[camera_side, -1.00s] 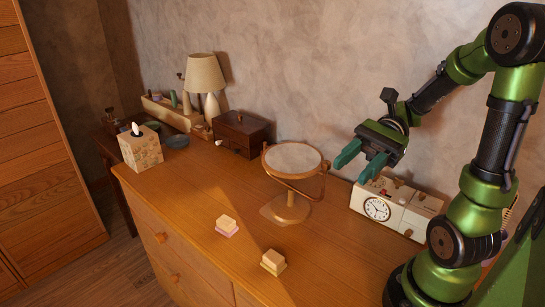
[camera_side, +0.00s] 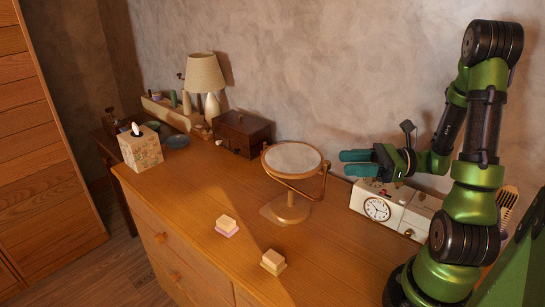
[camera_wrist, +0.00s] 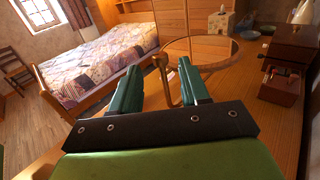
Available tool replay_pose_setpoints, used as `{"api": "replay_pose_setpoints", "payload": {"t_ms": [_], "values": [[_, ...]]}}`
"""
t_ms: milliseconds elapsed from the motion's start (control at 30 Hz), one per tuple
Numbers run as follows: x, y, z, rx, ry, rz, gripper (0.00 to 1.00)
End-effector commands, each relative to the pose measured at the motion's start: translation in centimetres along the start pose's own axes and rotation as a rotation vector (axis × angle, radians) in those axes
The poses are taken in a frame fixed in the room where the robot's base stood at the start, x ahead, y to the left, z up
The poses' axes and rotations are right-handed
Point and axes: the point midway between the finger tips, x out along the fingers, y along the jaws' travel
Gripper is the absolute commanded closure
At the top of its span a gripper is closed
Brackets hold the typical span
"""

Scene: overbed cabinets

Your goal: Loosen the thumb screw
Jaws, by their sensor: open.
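The round tilting mirror (camera_side: 292,158) stands on its wooden base on the dresser. A small knob, likely the thumb screw (camera_side: 326,165), sits at the right end of its yoke. In the wrist view the knob (camera_wrist: 160,62) shows beyond and between my fingertips, with the mirror's ring (camera_wrist: 228,58) behind it. My gripper (camera_side: 343,163) is open and points left at the knob, at about its height. The green fingers (camera_wrist: 158,78) lie either side of the knob's line in the wrist view. I cannot tell whether they touch it.
A white clock radio (camera_side: 377,208) stands below my gripper. A dark wooden box (camera_side: 242,133), a lamp (camera_side: 206,75) and a tissue box (camera_side: 141,148) are farther left. Two small blocks (camera_side: 227,224) (camera_side: 273,262) lie near the front edge. The dresser's front middle is otherwise clear.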

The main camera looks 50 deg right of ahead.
Motion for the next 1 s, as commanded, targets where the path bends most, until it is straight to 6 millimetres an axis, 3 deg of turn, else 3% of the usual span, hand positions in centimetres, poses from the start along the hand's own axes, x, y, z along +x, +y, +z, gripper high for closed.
{"api": "replay_pose_setpoints", "payload": {"t_ms": [200,400,767,1000], "values": [[3.7,0.2,0.1,0.0,0.0,0.008,0.55],[5.9,0.1,0.1,0.0,0.0,0.005,0.55],[6.5,0.1,0.1,0.001,0.001,0.001,0.55],[6.5,0.1,0.1,0.001,0.001,0.001,0.91]]}}
